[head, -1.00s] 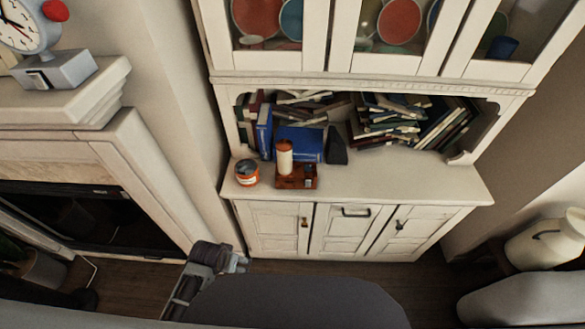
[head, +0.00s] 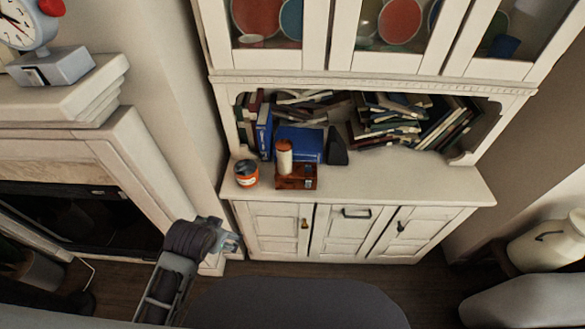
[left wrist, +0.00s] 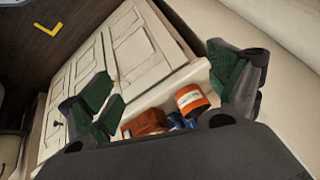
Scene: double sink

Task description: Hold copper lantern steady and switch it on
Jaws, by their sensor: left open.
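A copper-brown boxy item (head: 297,181) with a white, copper-topped cylinder (head: 284,158) at its left side stands on the cabinet counter; it looks like the copper lantern, but I cannot be sure. An orange tin with a white band (head: 246,175) stands just left of it. In the left wrist view the copper-brown item (left wrist: 145,123) and the orange tin (left wrist: 191,99) show beyond my gripper, partly hidden by its body. My left gripper (left wrist: 165,85) is open and empty, with green pads. In the head view it (head: 231,243) is in front of the cabinet's left side, apart from the items.
Blue books (head: 299,144) and a dark wedge (head: 337,147) stand behind the items. More books (head: 400,122) fill the shelf. The counter's right part (head: 400,180) is clear. A mantel with a clock (head: 22,25) is at left, a white jug (head: 550,242) at right.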

